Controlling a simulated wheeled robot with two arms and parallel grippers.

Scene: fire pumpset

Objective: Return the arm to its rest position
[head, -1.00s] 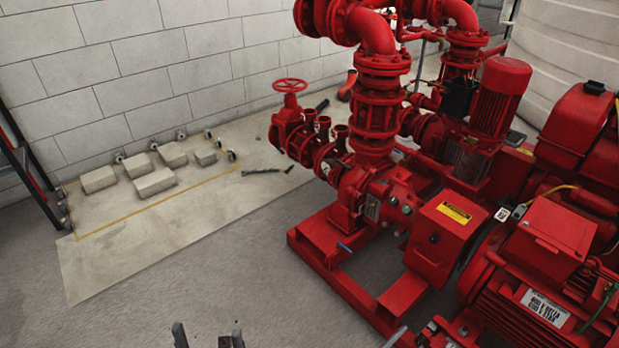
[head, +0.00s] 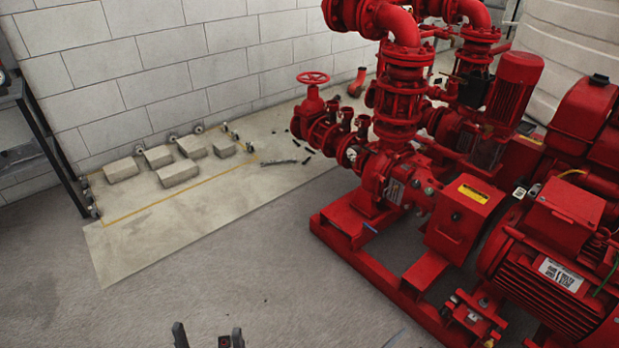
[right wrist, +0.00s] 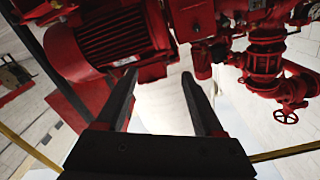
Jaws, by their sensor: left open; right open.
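My left gripper (head: 208,338) shows at the bottom edge of the head view, its two dark fingertips apart with nothing between them. The rest of the left arm is out of frame. My right gripper (right wrist: 160,82) shows in the right wrist view with two long dark fingers spread and empty. The red fire pumpset (head: 465,208) fills the right side of the head view. Its ribbed motor (right wrist: 115,38) and a red handwheel (right wrist: 286,117) show beyond the right fingers. I cannot tell the gap between them and the fingers. The right gripper does not show in the head view.
Several pale blocks (head: 178,174) lie on a light floor slab (head: 150,240) by the block wall (head: 150,60). A dark rack (head: 50,140) stands at the left edge. A white tank (head: 565,40) is at the back right. The grey floor (head: 270,275) in front is clear.

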